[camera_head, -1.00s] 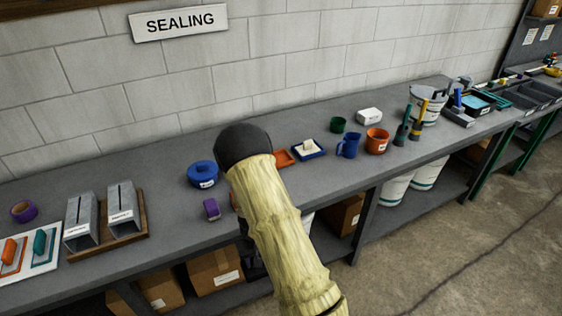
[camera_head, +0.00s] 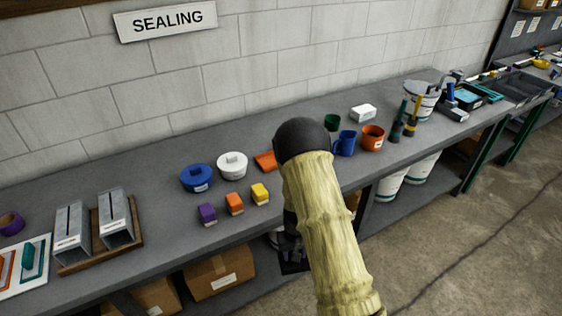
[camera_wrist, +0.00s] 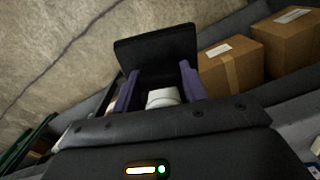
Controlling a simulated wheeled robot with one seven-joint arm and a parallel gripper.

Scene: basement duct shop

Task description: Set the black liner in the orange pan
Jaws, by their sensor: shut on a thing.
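In the wrist view my gripper (camera_wrist: 158,82) has purple fingers shut on the black liner (camera_wrist: 155,52), a dark, flat-looking piece at the fingertips. In the head view my arm hides most of the gripper; dark parts (camera_head: 292,247) show beside the arm, below the bench's front edge, and I cannot tell gripper from liner there. An orange piece, apparently the orange pan (camera_head: 265,161), lies on the bench just left of my arm, its right part hidden. The liner is apart from it.
The grey bench (camera_head: 150,230) holds a blue lidded pot (camera_head: 197,178), a white one (camera_head: 232,165), purple, orange and yellow blocks (camera_head: 234,203), and metal holders (camera_head: 117,220). A blue jug (camera_head: 345,143) and orange pot (camera_head: 372,137) stand right of my arm. Boxes (camera_head: 218,277) sit below.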

